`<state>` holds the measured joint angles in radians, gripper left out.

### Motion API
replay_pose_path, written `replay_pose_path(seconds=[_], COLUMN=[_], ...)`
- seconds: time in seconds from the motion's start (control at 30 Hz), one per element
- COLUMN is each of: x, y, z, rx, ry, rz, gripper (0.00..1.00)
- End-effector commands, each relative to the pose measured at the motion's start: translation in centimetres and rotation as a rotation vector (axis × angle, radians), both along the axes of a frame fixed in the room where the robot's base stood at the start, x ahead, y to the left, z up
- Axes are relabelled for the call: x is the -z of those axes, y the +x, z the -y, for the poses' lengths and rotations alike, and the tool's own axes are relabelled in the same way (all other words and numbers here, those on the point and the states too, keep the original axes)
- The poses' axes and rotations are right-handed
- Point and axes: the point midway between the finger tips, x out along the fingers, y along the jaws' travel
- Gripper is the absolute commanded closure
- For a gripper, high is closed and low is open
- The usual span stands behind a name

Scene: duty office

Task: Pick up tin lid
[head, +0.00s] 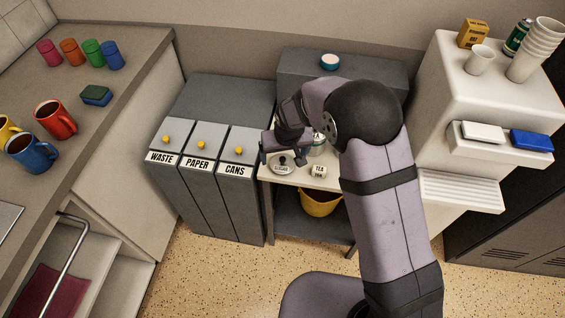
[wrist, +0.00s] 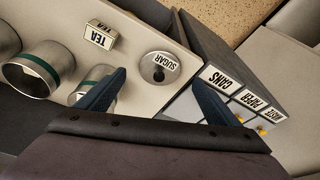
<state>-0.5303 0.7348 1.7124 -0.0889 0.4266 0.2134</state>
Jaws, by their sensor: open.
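A round grey tin lid (head: 282,168) with a dark knob and a SUGAR label lies flat on the pale low table (head: 295,186). The lid also shows in the wrist view (wrist: 153,62), just beyond the space between my fingertips. My gripper (head: 284,151) is above the table close to the lid, with its jaws apart and nothing between them; both fingers show in the wrist view (wrist: 160,78). A small cream block marked TEA (head: 318,171) stands to the right of the lid. Two silvery tins with green bands (wrist: 35,70) stand nearby; my left finger partly covers one.
Grey bins (head: 205,150) marked WASTE, PAPER and CANS adjoin the table at left. A yellow bucket (head: 320,204) sits below it. A counter with mugs (head: 55,119) is at far left. A white unit with cups (head: 534,50) stands at right.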

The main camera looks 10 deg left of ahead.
Motion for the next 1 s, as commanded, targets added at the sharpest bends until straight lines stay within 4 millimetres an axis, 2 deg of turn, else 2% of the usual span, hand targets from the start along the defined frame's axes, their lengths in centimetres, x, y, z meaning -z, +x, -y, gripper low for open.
replay_pose_path(seconds=[0.17,0.53,0.9,1.0], x=[0.9,4.3,4.8,4.8], y=[0.4,1.7,1.8,1.8], z=[-0.1,-0.6,-0.7,-0.7], rx=[0.0,0.0,0.0,0.0], ry=[-0.002,-0.001,0.0,0.0], rz=[-0.002,-0.003,-0.001,-0.001], gripper=[0.14,0.14,0.14,0.38])
